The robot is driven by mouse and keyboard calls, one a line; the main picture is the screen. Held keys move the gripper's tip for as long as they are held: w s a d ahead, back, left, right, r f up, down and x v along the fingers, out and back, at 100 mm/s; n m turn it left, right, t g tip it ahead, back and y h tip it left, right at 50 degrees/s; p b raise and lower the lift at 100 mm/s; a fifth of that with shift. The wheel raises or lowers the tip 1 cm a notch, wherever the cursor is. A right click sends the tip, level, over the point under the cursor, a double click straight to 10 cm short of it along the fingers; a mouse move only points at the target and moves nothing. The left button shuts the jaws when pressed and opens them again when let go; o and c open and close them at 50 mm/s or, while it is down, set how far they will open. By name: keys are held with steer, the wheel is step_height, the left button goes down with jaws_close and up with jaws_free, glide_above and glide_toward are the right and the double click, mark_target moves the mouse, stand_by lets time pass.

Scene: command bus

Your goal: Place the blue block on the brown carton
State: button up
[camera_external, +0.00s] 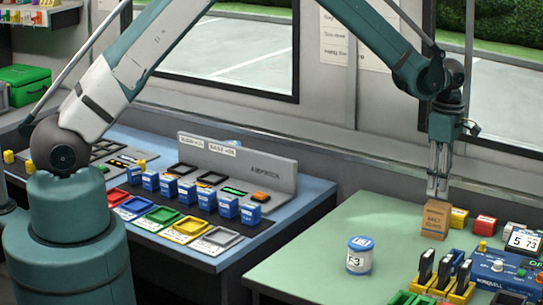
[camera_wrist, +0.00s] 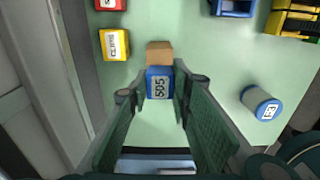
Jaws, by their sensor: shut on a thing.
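The blue block (camera_wrist: 159,84), with a white label reading S05, sits between the fingertips of my gripper (camera_wrist: 158,92) in the wrist view. My gripper is shut on it. The brown carton (camera_wrist: 159,53) shows just beyond the block in the wrist view. In the external view the brown carton (camera_external: 435,219) stands upright on the green table, and my gripper (camera_external: 438,193) points down right at its top edge. I cannot make out the held block in the external view. I cannot tell whether block and carton touch.
A yellow box (camera_external: 458,219) and a red box (camera_external: 484,225) stand right of the carton. A white-and-blue can (camera_external: 359,256) stands front left. Racks (camera_external: 447,276) and a blue device (camera_external: 497,272) fill the front right.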

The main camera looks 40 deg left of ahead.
steer(key=shift+f, duration=1.15)
steer(key=shift+f, duration=0.15)
steer(key=o, duration=0.9)
step_height(320, 180, up, 12)
steer(key=shift+r, duration=0.2)
